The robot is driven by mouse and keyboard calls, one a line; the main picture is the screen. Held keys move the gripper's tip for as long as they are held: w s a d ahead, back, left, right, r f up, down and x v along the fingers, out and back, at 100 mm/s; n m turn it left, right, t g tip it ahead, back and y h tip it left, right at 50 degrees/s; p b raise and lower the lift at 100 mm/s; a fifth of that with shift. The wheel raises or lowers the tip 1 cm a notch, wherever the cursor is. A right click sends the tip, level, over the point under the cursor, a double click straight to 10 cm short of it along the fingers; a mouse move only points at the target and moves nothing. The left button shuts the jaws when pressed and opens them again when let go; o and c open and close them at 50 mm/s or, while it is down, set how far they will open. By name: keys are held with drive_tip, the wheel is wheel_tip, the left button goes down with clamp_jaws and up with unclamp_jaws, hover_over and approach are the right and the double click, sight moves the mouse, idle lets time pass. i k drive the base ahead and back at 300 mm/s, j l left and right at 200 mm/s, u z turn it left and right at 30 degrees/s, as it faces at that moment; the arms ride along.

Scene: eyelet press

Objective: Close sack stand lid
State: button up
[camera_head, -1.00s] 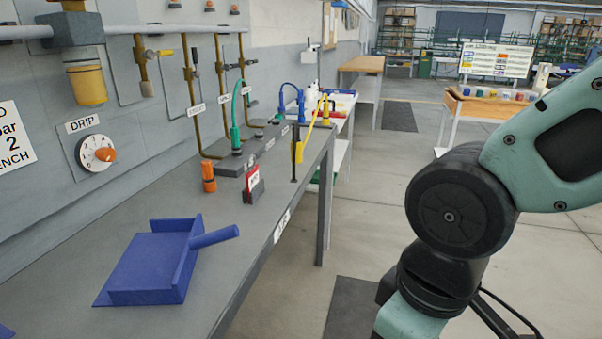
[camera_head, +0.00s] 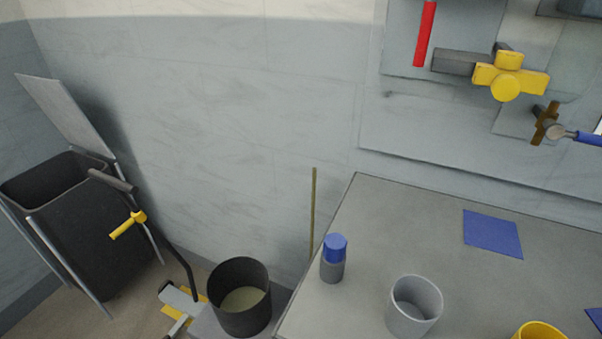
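The sack stand (camera_head: 75,220) is at the left of the head view, a dark open sack in a grey metal frame. Its lid (camera_head: 62,112) is a flat grey panel, raised and leaning back toward the wall. The sack's dark mouth shows below it. My gripper is not in the picture, so its state and place do not show.
A black bucket (camera_head: 238,318) stands on a grey surface right of the sack stand, near a yellow-handled lever (camera_head: 129,225). The grey bench (camera_head: 375,225) at the right carries a blue-capped bottle (camera_head: 333,262), a grey cup (camera_head: 412,308) and a blue sheet (camera_head: 492,234).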

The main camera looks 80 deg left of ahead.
sight(51, 97)
drive_tip(key=u, duration=3.9)
drive_tip(key=i, duration=0.1)
